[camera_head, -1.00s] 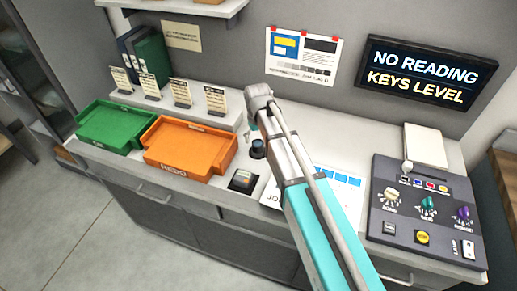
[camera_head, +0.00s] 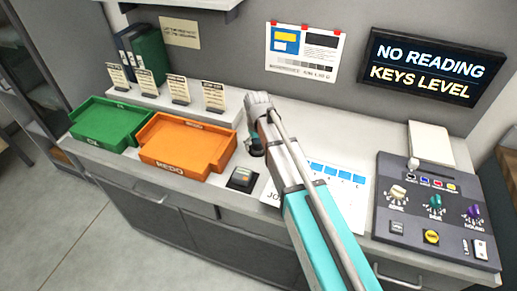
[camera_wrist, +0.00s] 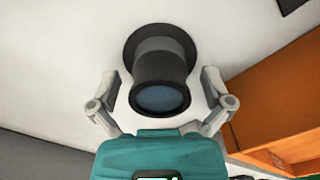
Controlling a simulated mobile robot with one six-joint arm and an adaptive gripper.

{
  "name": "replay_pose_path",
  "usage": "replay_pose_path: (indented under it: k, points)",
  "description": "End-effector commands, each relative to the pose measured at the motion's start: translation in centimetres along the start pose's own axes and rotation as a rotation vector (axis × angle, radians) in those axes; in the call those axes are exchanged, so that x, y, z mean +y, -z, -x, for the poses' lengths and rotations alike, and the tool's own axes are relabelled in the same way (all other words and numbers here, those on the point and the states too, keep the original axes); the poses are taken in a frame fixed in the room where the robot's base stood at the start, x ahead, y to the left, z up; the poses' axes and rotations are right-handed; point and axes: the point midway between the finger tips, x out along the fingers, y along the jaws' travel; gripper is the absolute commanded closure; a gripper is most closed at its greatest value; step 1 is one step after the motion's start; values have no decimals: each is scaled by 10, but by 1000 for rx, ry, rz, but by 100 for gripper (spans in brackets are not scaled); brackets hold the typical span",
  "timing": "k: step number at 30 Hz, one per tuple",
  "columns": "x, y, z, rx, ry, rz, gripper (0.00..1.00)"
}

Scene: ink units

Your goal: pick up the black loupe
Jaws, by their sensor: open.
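The black loupe (camera_wrist: 158,72) stands on the pale counter in the wrist view. It has a wide dark foot, a grey band and a bluish lens on top. My gripper (camera_wrist: 158,98) is open, with one finger on each side of the loupe and visible gaps between. Nothing is held. In the head view my gripper (camera_head: 255,138) is over the loupe's spot, just right of the orange tray. There the loupe (camera_head: 257,152) is mostly hidden by the gripper and arm.
The orange tray (camera_head: 170,158) stands close by the gripper, with a green tray (camera_head: 92,138) beyond it. A small dark device (camera_head: 241,179) lies in front of the loupe. A printed sheet (camera_head: 335,190) and a knob panel (camera_head: 430,243) are to the right.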

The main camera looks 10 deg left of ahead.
Motion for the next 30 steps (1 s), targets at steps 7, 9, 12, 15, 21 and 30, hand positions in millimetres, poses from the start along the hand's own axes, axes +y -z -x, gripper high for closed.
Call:
replay_pose_path:
  k: [7, 9, 12, 15, 21, 30]
  points:
    - [0, 0, -2, 0, 0, 0, 0]
    - [0, 0, -2, 0, 0, 0, 0]
    - [0, 0, -2, 0, 0, 0, 0]
    - [0, 0, -2, 0, 0, 0, 0]
    - [0, 0, -2, 0, 0, 0, 9]
    - [0, 0, -2, 0, 0, 0, 65]
